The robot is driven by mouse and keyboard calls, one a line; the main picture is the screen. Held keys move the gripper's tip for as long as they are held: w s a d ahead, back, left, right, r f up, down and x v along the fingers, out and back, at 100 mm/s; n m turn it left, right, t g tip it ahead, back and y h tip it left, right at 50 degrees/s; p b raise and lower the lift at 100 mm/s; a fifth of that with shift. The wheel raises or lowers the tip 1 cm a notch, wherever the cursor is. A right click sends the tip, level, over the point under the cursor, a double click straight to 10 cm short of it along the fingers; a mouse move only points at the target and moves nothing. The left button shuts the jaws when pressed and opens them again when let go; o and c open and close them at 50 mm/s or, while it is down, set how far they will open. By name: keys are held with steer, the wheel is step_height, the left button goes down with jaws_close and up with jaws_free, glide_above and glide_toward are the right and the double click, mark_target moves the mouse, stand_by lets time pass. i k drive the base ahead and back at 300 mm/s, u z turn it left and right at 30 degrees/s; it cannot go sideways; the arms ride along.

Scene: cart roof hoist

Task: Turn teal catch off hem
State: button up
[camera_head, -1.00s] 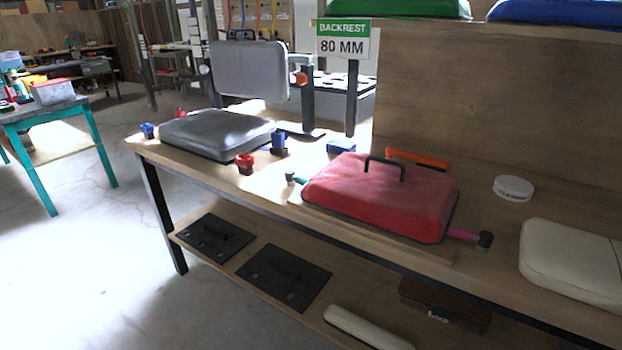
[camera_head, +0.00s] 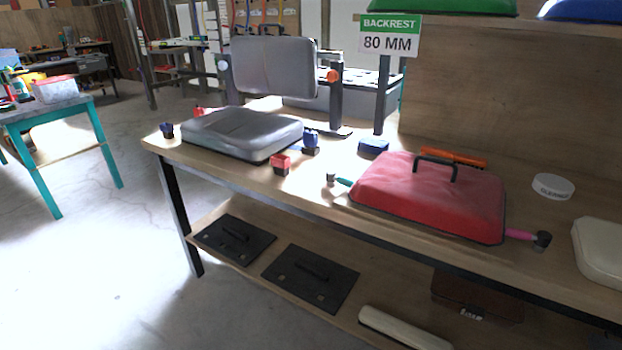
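A red cushion (camera_head: 428,198) with a black handle (camera_head: 435,163) lies on the wooden bench. A teal catch (camera_head: 344,182) with a dark grey knob sticks out at its left lower edge. It looks to be touching the hem, but how it engages there is too small to tell. A magenta catch (camera_head: 520,235) with a dark knob sticks out at the cushion's right end. My gripper is not in view.
A grey cushion (camera_head: 240,135) lies left on the bench (camera_head: 310,199), with red and blue clamps (camera_head: 280,164) around it. A grey backrest (camera_head: 274,66) stands upright behind. A white round tub (camera_head: 553,187) and cream cushion (camera_head: 600,250) are at right. Floor is clear at front left.

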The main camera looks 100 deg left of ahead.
mark_target(332, 176)
steer(key=k, duration=0.7)
steer(key=u, duration=3.4)
steer(key=i, duration=1)
steer(key=u, duration=0.05)
steer(key=k, duration=0.2)
steer(key=z, duration=0.1)
